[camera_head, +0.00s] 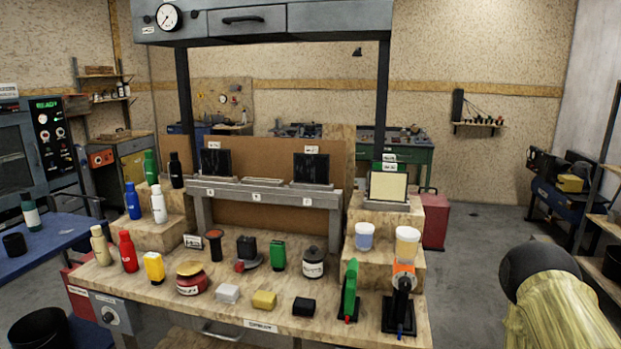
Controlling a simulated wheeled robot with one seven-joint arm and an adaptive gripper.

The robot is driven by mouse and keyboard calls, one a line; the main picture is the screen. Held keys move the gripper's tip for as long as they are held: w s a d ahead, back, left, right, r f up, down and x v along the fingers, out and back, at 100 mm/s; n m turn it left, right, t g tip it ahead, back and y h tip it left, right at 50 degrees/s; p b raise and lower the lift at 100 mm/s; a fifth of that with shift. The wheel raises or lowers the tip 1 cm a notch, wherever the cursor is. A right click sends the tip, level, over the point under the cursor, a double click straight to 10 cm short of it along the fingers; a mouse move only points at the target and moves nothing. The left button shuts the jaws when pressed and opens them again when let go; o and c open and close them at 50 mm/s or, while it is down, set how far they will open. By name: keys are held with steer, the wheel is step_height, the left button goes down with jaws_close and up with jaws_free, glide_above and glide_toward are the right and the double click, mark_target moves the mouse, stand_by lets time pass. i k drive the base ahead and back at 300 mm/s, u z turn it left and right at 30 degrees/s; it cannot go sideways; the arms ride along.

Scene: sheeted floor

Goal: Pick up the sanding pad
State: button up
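I cannot tell for sure which item is the sanding pad. Three small blocks lie in a row near the front of the wooden bench (130,287): a light grey block (228,293), a yellow block (264,300) and a black block (303,307). A black block-shaped item (246,246) stands behind them, beside a dark piece with a red end. My arm shows at the lower right as a yellow sleeve with a dark rounded part, right of the bench and apart from it. No gripper fingers show.
Green (349,290) and orange (403,275) tools stand at the right. Steps hold two cups. Black posts carry an overhead grey unit (262,20). Floor right of the bench is open.

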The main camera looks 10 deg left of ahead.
mark_target(303, 308)
steer(key=k, duration=1.25)
steer(key=u, duration=0.95)
steer(key=i, duration=1.4)
steer(key=z, duration=0.4)
